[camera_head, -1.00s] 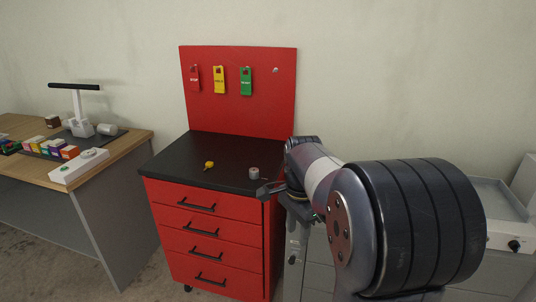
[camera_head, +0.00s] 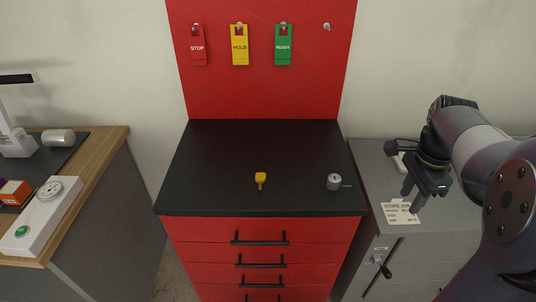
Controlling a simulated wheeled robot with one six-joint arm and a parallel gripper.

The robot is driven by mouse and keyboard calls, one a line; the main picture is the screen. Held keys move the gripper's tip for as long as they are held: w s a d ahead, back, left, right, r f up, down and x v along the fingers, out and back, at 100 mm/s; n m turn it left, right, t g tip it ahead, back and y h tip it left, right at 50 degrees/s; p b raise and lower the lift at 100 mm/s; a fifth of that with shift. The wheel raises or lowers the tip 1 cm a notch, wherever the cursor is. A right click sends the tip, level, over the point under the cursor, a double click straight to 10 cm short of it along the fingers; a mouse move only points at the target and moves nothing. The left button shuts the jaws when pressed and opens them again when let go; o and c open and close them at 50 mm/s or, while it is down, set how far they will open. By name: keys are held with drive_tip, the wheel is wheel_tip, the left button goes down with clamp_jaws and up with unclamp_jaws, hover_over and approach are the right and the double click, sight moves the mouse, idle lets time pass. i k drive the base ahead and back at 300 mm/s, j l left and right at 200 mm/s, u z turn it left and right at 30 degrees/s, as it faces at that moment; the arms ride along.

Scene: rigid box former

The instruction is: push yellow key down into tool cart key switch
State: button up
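The yellow key (camera_head: 260,181) lies on the black top of the red tool cart (camera_head: 205,180), near the front middle. The key switch (camera_head: 334,182) is a small grey cylinder at the front right of the cart top. The key is apart from it, to its left. My gripper (camera_head: 413,204) is to the right of the cart, above the grey cabinet. Its two fingers point down and stand apart with nothing seen between them.
Red, yellow and green tags (camera_head: 239,46) hang on the red back panel. A grey cabinet (camera_head: 370,165) with a white label sheet stands at the right. A wooden bench (camera_head: 105,150) with a white control box stands at the left. The cart top is mostly clear.

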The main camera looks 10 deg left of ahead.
sight(334, 180)
drive_tip(key=i+j, duration=0.1)
drive_tip(key=j, duration=0.4)
drive_tip(key=i+j, duration=0.1)
drive_tip(key=j, duration=0.35)
drive_tip(key=i+j, duration=0.1)
drive_tip(key=j, duration=0.4)
drive_tip(key=i+j, duration=0.1)
drive_tip(key=j, duration=0.4)
drive_tip(key=l+z, duration=0.05)
